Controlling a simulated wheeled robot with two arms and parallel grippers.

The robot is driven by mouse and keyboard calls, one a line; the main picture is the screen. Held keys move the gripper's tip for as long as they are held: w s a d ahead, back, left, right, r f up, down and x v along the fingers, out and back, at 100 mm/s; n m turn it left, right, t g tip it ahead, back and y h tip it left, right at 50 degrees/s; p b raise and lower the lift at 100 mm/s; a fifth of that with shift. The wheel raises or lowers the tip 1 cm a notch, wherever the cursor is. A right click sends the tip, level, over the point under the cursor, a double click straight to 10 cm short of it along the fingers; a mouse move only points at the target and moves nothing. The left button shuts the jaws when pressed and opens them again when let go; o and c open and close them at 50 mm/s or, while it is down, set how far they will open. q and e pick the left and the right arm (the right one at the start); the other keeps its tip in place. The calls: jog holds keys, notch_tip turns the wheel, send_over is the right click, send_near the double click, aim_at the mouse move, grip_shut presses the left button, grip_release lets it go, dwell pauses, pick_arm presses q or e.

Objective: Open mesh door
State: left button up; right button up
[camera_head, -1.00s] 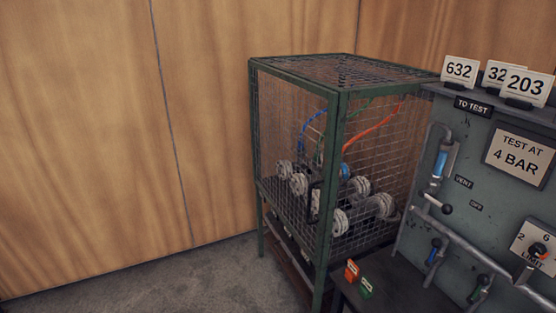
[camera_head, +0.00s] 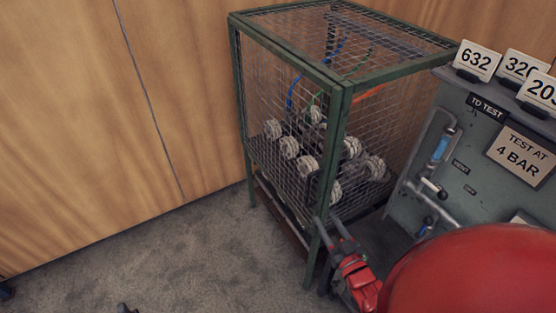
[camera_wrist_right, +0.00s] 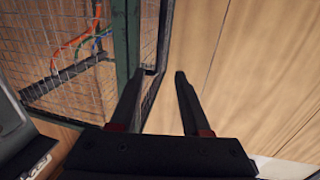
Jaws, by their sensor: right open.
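The mesh door (camera_head: 268,110) is the green-framed wire panel on the left-facing side of the cage, and it looks closed against its frame. A dark handle (camera_head: 313,188) shows near its right edge, by the corner post. My right gripper (camera_head: 332,232) is open and empty at the cage's front corner, just below the handle. In the right wrist view its two fingers (camera_wrist_right: 160,78) are spread, with the narrow, steeply angled door panel (camera_wrist_right: 151,40) just beyond them. I cannot tell whether a finger touches the door. My left gripper is not clearly seen.
Flanged pipe parts (camera_head: 290,148) and coloured hoses (camera_head: 292,92) are inside the cage. A grey test panel (camera_head: 450,150) with number cards stands close on the right. Open floor (camera_head: 190,260) lies left of the cage, before a wooden wall (camera_head: 70,130).

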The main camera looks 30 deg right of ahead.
jog(key=b, duration=0.5)
send_near(309, 188)
jog(key=w, duration=0.2)
jog(key=w+b, duration=0.1)
jog(key=w, duration=0.2)
jog(key=w+d+b, duration=0.1)
jog(key=w+b, duration=0.1)
jog(key=w, duration=0.2)
jog(key=w+b, duration=0.2)
jog(key=w, duration=0.1)
jog(key=shift+w+d+f, duration=0.2)
jog(key=shift+w+d, duration=0.1)
jog(key=shift+d, duration=0.05)
jog(key=shift+w, duration=0.5)
grip_shut()
